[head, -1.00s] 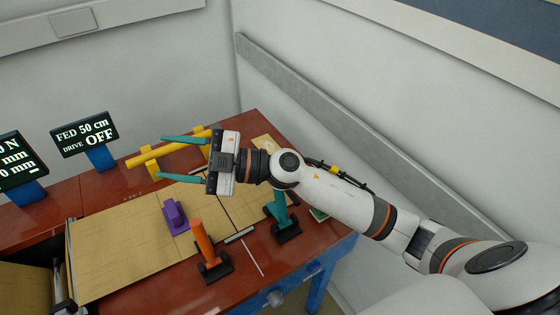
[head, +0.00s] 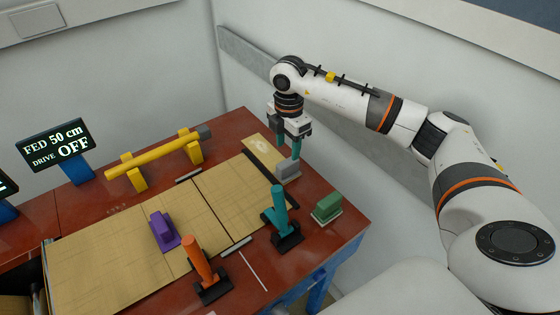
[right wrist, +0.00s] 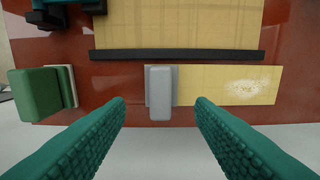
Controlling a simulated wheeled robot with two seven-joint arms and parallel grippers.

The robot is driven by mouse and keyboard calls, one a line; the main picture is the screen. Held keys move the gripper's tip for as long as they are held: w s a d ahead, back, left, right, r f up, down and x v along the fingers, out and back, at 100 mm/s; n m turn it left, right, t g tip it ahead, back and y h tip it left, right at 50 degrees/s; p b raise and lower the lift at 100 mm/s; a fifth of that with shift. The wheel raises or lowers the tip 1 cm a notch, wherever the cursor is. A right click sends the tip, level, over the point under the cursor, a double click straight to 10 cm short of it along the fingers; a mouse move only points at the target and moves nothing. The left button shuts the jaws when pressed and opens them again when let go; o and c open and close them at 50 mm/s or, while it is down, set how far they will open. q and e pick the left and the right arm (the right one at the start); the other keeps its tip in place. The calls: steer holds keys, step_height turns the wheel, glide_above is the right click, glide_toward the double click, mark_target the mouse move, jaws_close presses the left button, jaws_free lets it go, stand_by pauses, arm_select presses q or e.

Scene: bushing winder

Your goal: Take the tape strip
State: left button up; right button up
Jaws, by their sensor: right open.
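A small pale grey block (head: 288,168), which I take to be the tape strip, sits at the near end of a tan paper strip (head: 257,144) at the table's right end. In the right wrist view the grey block (right wrist: 160,93) lies centrally between the fingers, its lower end over the paper's edge. My right gripper (head: 287,146) points down just above the block, open and empty. In the right wrist view its teal fingers (right wrist: 160,112) stand apart to either side of the block, not touching it. My left gripper is out of view.
A dark bar (head: 267,167) separates the paper strip from the large tan sheet (head: 110,245). A teal-handled tool (head: 281,212) and a green block (head: 327,206) stand nearby. An orange tool (head: 200,258), purple block (head: 163,230) and yellow roller (head: 155,163) are farther left.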

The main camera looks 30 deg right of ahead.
mark_target(288, 162)
step_height(288, 162, down, 2)
steer(key=shift+f+p, duration=0.55)
steer(key=shift+f, duration=0.1)
step_height(288, 162, down, 4)
steer(key=shift+d+r+p, duration=0.1)
steer(key=shift+r+p, duration=0.15)
steer(key=shift+p, duration=0.3)
steer(key=shift+f, duration=0.35)
jaws_close()
